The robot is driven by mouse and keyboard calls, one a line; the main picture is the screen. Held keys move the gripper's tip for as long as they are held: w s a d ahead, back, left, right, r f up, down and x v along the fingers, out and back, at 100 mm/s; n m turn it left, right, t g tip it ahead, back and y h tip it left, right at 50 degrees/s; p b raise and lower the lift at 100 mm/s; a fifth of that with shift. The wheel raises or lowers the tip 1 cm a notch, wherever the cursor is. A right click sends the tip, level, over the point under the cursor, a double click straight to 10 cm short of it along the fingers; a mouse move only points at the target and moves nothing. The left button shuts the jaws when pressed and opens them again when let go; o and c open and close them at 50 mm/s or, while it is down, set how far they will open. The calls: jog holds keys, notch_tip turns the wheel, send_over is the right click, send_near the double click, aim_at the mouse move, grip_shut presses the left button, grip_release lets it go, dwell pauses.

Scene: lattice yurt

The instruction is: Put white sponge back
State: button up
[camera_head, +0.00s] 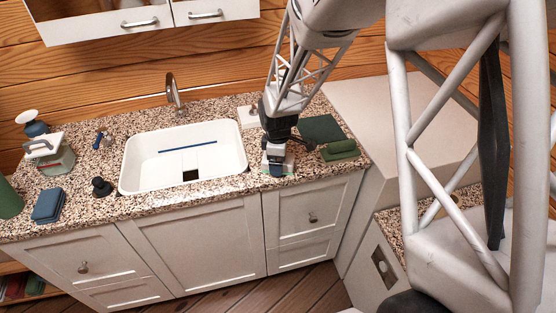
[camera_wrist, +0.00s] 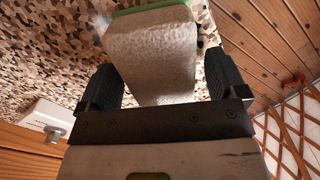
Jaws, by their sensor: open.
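A pale sponge with a green face (camera_wrist: 155,62) lies on the speckled counter, between the two dark fingers of my gripper (camera_wrist: 160,80) in the wrist view. My gripper is open around it, and I cannot tell whether either finger touches it. In the head view, my gripper (camera_head: 277,167) is low over the counter's front edge, right of the sink. There the sponge (camera_head: 289,166) is mostly hidden by the gripper, with only pale green edges showing.
A white sink (camera_head: 135,174) with a tap (camera_head: 173,92) is to the left. A small white holder (camera_head: 247,116) stands behind my gripper. A blue folded cloth (camera_head: 48,205) lies far left.

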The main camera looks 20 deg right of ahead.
notch_tip(320, 180, up, 12)
dwell(0.6)
jog(key=shift+f, duration=0.1)
dwell(0.4)
jog(key=s+r+m+t, duration=0.1)
jog(key=s+r+m, duration=0.3)
jog(key=s, duration=0.5)
jog(key=s+r+m, duration=0.5)
jog(key=s, duration=0.5)
jog(key=s+r+m+t, duration=0.1)
jog(key=s+r+m, duration=0.3)
jog(key=s, duration=0.5)
jog(key=shift+s+d+r+m+t, duration=0.3)
jog(key=shift+r+m, duration=0.1)
jog(key=shift+r, duration=0.15)
